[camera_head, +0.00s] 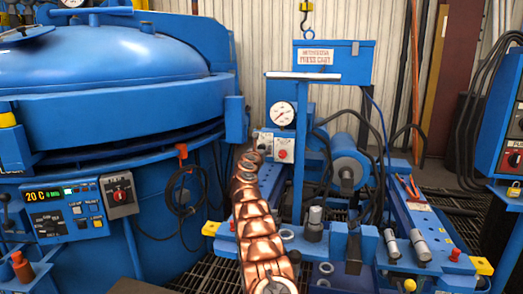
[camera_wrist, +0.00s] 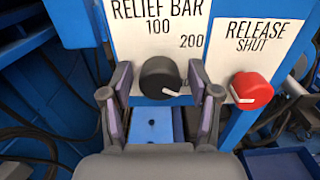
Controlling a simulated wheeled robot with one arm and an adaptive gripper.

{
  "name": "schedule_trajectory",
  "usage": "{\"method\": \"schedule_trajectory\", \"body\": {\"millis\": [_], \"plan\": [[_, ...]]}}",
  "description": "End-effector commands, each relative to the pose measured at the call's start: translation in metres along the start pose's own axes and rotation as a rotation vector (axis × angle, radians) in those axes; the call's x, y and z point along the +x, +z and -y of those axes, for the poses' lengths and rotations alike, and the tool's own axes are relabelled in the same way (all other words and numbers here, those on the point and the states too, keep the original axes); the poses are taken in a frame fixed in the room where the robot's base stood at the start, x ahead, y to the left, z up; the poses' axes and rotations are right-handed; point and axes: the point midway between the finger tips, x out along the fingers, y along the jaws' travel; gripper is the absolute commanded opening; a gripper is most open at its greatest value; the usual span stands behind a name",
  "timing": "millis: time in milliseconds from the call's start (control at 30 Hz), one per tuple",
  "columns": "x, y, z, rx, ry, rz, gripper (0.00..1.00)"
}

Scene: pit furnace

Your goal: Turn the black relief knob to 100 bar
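The black relief knob (camera_wrist: 160,76) is on a white plate marked RELIEF BAR in the wrist view. The label 100 stands above it and 200 to its upper right. Its white pointer line is on the lower right of its face and points right and slightly down, away from the 100. My gripper (camera_wrist: 160,72) is open, with one finger on each side of the knob and small gaps showing. I cannot tell how deep the fingertips reach. In the head view, the end of my copper-coloured arm hides the gripper. The pressure gauge (camera_head: 282,115) is above; its reading is too small to tell.
A red release knob (camera_wrist: 251,89) marked SHUT is close to the right of my right finger; it also shows in the head view (camera_head: 283,154). A blue furnace (camera_head: 110,75) fills the left. Cables hang left of the plate. A blue bench (camera_head: 425,235) with tools lies right.

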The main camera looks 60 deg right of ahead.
Motion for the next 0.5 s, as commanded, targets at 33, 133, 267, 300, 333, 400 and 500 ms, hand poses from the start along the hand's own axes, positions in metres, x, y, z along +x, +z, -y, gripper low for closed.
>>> {"method": "schedule_trajectory", "body": {"millis": [33,133,267,300,333,400,500], "plan": [[0.0,0.0,0.0001,0.0,0.0,0.0,0.52],[0.0,0.0,0.0001,0.0,0.0,0.0,0.42],[0.0,0.0,0.0001,0.0,0.0,0.0,0.28],[0.0,0.0,0.0001,0.0,0.0,0.0,0.24],[0.0,0.0,0.0001,0.0,0.0,0.0,0.21],[0.0,0.0,0.0001,0.0,0.0,0.0,0.14],[0.0,0.0,0.0001,0.0,0.0,0.0,0.04]]}}
